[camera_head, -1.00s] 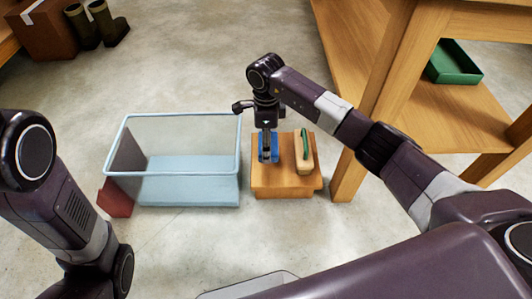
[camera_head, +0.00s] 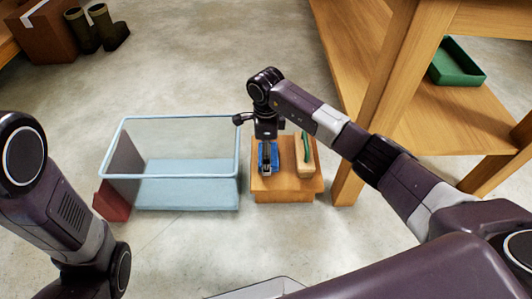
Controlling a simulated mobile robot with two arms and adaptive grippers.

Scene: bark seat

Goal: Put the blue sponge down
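The blue sponge (camera_head: 276,158) is at the left part of the top of a small wooden stool (camera_head: 290,188), partly covered by my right gripper. My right gripper (camera_head: 266,168) comes down over the sponge, with its fingers pointing down in front of the blue. I cannot tell whether the fingers are closed on it or apart, or whether the sponge rests fully on the stool. My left arm shows at the left edge, but its gripper is out of view.
A beige brush-like block with a green top (camera_head: 304,155) lies on the stool's right side. A clear blue-rimmed bin (camera_head: 170,177) stands left of the stool, with a dark red object (camera_head: 112,203) beside it. A wooden bench (camera_head: 375,95) with a green tray (camera_head: 455,65) is at right.

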